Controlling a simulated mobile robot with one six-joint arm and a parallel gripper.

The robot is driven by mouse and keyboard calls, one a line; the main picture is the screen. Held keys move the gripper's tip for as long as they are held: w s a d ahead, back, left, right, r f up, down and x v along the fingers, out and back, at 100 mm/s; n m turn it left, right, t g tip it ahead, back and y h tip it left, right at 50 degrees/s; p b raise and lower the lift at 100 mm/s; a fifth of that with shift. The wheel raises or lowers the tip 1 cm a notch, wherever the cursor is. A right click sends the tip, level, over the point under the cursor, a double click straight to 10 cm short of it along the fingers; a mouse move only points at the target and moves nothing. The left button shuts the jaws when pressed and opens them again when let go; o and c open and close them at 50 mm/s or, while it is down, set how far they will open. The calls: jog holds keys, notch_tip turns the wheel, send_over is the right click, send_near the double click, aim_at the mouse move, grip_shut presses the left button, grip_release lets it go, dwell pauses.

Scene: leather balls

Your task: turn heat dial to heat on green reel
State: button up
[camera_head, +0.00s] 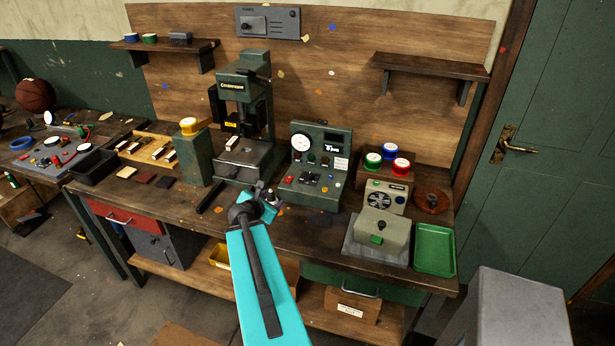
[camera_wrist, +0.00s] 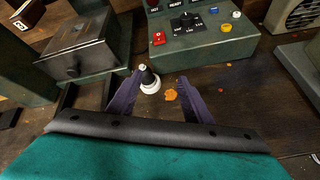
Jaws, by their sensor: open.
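The dark green control box (camera_head: 318,165) stands on the bench right of the press, with a round white gauge (camera_head: 302,142) on its upright face. Its sloped lower panel carries a black dial (camera_wrist: 186,21) with marks around it, and coloured buttons. The dial's exact setting is too small to read. The green reel (camera_head: 373,160) sits on a wooden block with a blue reel (camera_head: 389,150) and a red reel (camera_head: 401,166). My gripper (camera_wrist: 162,76) is open in front of the box, apart from the dial. A small black-and-white piece (camera_wrist: 150,80) shows between its purple fingers.
The green press (camera_head: 243,110) stands left of the box. A grey machine (camera_head: 378,235) and a green tray (camera_head: 434,250) are at the right end of the bench. An orange splat (camera_wrist: 171,95) marks the bare wood before the box.

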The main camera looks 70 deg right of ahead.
jog(key=s+d+r+n+h, duration=0.1)
jog(key=s+d+r+n, duration=0.2)
jog(key=s+d, duration=0.3)
jog(key=shift+s+d+r+n+h, duration=0.35)
jog(key=shift+s+r+n+h, duration=0.05)
jog(key=shift+s+n, duration=0.15)
jog(key=shift+w, duration=0.15)
